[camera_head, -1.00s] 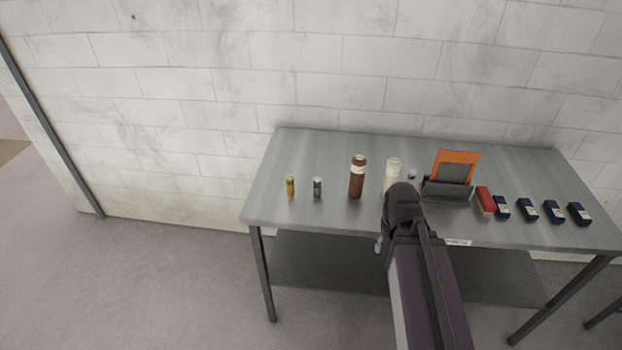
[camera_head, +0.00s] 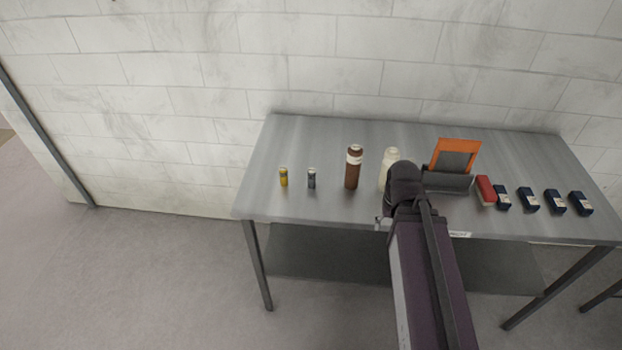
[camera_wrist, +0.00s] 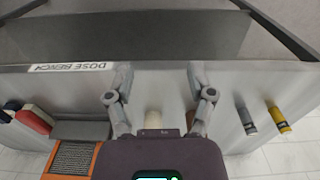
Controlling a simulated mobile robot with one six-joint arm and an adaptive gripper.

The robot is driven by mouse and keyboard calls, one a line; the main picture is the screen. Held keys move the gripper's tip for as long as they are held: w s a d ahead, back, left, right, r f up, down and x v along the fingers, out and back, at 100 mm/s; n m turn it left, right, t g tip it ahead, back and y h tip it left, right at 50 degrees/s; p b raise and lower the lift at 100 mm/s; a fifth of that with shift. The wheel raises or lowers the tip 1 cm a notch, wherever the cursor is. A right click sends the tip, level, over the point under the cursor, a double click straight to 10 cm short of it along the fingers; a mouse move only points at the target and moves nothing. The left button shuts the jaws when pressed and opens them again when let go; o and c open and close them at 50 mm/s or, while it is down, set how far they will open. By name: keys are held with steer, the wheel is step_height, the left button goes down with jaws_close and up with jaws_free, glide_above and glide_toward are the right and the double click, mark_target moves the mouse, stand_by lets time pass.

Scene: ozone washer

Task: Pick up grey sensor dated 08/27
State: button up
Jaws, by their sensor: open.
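A small grey cylinder (camera_head: 311,178), which looks like a grey sensor, stands upright on the steel table (camera_head: 300,205), right of a yellow one (camera_head: 283,177). In the wrist view, the grey cylinder (camera_wrist: 246,121) is right of my gripper (camera_wrist: 160,72), apart from it, with the yellow one (camera_wrist: 279,120) further right. The date on the grey cylinder is too small to read. My gripper is open and empty over the table's front part; in the head view my arm mostly hides it.
A brown bottle (camera_head: 353,168) and a white bottle (camera_head: 390,166) stand on the table. An orange-framed device (camera_head: 457,155), a red block (camera_head: 486,190) and several dark blue boxes (camera_head: 528,200) are to the right.

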steer(key=w+a+f+m+t+h+b, duration=0.1)
steer(key=w+a+h+b, duration=0.1)
steer(key=w+a, duration=0.1)
steer(key=w+a+f+m+t+h+b, duration=0.1)
steer(key=w+a+m+h+b, duration=0.1)
steer(key=w+a+b, duration=0.1)
steer(key=w+a+f+m+h+b, duration=0.1)
steer(key=w+a+f+h+b, duration=0.1)
steer(key=w+a, duration=0.3)
steer(key=shift+w+a+m+t, duration=0.15)
steer(key=shift+w+m+t, duration=0.25)
steer(key=shift+w, duration=0.1)
steer(key=w+a+m+t+h+b, duration=0.1)
steer(key=a, duration=0.2)
steer(key=w+a+t+b, duration=0.1)
steer(key=a, duration=0.3)
steer(key=w+a+m+t+h+b, duration=0.1)
steer(key=w+a, duration=0.1)
steer(key=a, duration=0.1)
steer(key=shift+a+r+m+h+b, duration=0.15)
steer(key=shift+r+m+h+b, duration=0.1)
steer(key=shift+m+h+b, duration=0.1)
steer(key=w+a+r+m+t+h+b, duration=0.1)
steer(key=a+r+m+t+b, duration=0.1)
steer(key=a, duration=0.8)
steer(key=shift+a+t, duration=0.2)
steer(key=shift+t, duration=0.5)
steer(key=shift+w, duration=0.15)
